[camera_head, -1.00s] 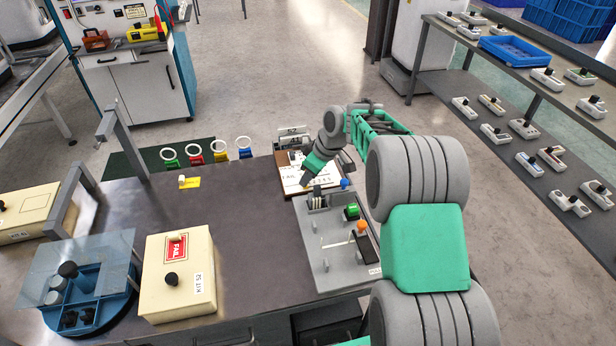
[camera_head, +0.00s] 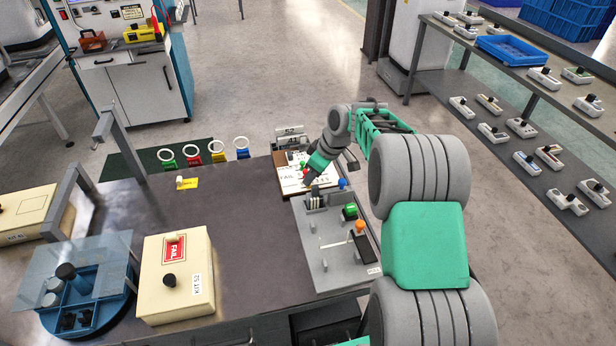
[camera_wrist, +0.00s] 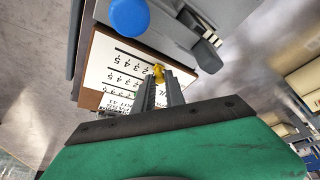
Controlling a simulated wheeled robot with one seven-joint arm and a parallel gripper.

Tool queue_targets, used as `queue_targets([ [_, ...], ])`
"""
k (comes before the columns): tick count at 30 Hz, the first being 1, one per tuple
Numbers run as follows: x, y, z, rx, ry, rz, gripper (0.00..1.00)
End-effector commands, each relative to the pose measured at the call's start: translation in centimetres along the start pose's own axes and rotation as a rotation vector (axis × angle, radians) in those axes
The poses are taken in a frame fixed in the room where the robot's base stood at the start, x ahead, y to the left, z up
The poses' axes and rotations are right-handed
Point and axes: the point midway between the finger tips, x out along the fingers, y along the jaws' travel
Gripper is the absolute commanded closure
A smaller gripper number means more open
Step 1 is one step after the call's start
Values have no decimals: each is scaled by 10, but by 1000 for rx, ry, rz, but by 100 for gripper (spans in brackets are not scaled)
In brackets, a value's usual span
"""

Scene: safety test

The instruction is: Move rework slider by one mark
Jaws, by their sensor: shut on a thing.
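My gripper (camera_head: 307,183) is low over the board's right part. In the wrist view my gripper (camera_wrist: 160,78) has its grey fingers close together on a small yellow slider knob (camera_wrist: 158,71), beside a row of numbers. A red knob (camera_head: 305,171) and a green knob (camera_head: 302,164) show on the board in the head view. The row names are too small or cut off, so I cannot read "rework".
A grey fixture panel (camera_head: 325,265) with blue, green and orange knobs stands right in front of the board. A cream kit box (camera_head: 205,250) with a red FAIL card and a blue turntable (camera_head: 110,310) are at the left. The table's middle is clear.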

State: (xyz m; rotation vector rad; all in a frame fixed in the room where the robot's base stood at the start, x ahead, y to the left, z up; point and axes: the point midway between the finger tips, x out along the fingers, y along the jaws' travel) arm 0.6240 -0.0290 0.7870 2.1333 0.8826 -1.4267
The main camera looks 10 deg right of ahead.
Motion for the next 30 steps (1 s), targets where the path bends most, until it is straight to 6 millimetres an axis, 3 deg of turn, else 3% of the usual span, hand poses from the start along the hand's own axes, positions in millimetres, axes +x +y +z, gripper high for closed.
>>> queue_targets([
  [2, -1, 0, -1, -1, 1, 1, 100],
  [3, -1, 0, -1, -1, 1, 1, 83],
  [6, -1, 0, -1, -1, 1, 1, 75],
  [15, -5, 0, -1, -1, 1, 1, 75],
  [24, -61, 1, -1, -1, 2, 3, 75],
  [30, -78, 0, 0, -1, 1, 1, 75],
])
